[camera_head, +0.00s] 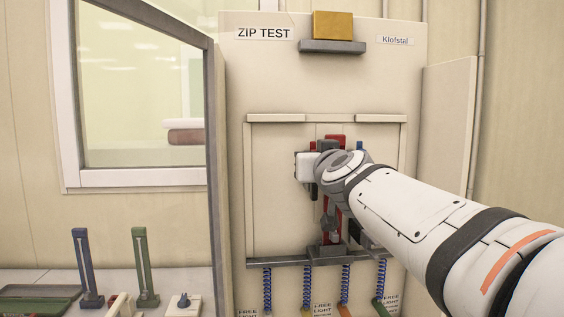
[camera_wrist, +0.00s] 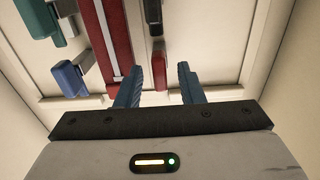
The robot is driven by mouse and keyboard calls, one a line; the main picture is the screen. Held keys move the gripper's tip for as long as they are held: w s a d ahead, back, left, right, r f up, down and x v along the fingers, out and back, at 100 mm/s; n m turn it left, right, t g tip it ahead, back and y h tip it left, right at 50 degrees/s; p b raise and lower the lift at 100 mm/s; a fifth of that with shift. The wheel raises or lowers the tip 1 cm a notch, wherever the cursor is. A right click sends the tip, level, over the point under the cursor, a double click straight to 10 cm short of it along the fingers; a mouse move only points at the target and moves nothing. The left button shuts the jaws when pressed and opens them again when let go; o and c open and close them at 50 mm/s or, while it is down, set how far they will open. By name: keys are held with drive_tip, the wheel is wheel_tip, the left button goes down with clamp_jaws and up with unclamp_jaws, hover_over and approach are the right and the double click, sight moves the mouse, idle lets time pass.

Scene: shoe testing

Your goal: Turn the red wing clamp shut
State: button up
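In the head view, red parts of the test fixture (camera_head: 322,204) stand inside the recessed panel, partly hidden behind my wrist and arm. I cannot tell for sure which red part is the wing clamp. In the wrist view, a long red bar (camera_wrist: 110,42) with a pale stripe runs up on the left, ahead of my gripper (camera_wrist: 159,84). A dark red piece (camera_wrist: 152,98) shows low between my fingers. My blue-grey fingers stand apart, with a gap between them. I cannot see a grip on anything. In the head view the fingers are hidden.
The wrist view shows a blue bar (camera_wrist: 70,78), a green bar (camera_wrist: 38,17) and a black bar (camera_wrist: 155,18) near the red one. A grey ledge (camera_head: 275,261) with coiled cords runs below the recess. A blue tool (camera_head: 86,265) and tray (camera_head: 38,298) stand lower left.

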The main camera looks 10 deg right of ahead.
drive_tip(key=shift+c, duration=0.5)
clamp_jaws()
drive_tip(key=shift+m, duration=0.3)
drive_tip(key=shift+d+f+m+b, duration=0.1)
drive_tip(key=shift+f+m+b, duration=0.1)
drive_tip(key=shift+m, duration=4.1)
drive_tip(key=shift+d+f+m+b, duration=0.1)
drive_tip(key=shift+m+b, duration=0.05)
drive_tip(key=shift+m, duration=4.15)
drive_tip(key=shift+o, duration=0.5)
unclamp_jaws()
drive_tip(key=shift+r, duration=0.1)
